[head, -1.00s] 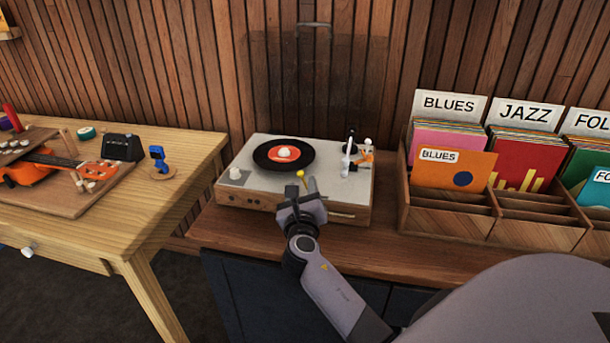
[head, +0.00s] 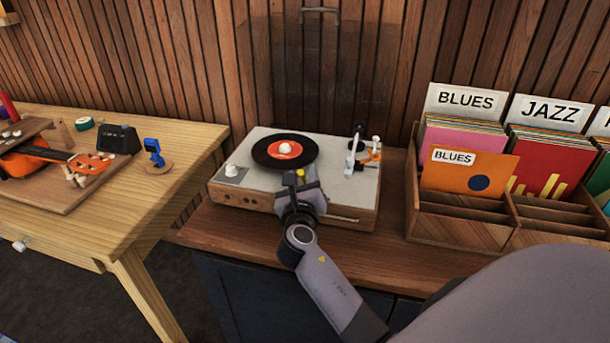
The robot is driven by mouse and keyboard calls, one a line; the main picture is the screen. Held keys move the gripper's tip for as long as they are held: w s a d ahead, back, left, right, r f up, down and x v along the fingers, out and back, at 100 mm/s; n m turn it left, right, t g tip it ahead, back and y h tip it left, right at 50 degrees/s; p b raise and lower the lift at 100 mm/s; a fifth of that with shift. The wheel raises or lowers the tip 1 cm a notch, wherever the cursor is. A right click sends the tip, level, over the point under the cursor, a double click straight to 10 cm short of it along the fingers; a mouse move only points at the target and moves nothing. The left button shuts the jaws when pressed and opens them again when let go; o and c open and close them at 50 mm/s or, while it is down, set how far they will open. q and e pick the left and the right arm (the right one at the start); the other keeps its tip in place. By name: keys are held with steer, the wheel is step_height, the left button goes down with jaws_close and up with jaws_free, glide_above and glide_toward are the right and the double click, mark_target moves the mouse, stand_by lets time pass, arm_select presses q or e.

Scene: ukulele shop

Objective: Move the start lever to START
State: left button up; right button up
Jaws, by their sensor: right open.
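The turntable (head: 235,197) stands on the wooden cabinet, with a black record (head: 270,158) with a red label on it. A small lever with a yellow knob (head: 300,172), likely the start lever, shows at the turntable's front. My right gripper (head: 301,182) is open at the front edge of the turntable, with its fingers around or just in front of the yellow knob; I cannot tell whether they touch it. The gripper hides the lever's stem and any START marking. The white tonearm (head: 351,163) is at the turntable's right. My left gripper is not in view.
A wooden record crate (head: 460,232) with BLUES and JAZZ sleeves stands to the right. A light wooden table (head: 180,165) with an orange ukulele (head: 30,160) stands at the left. The cabinet top (head: 385,225) is bare between turntable and crate.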

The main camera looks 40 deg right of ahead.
stand_by(0.3)
jaws_close()
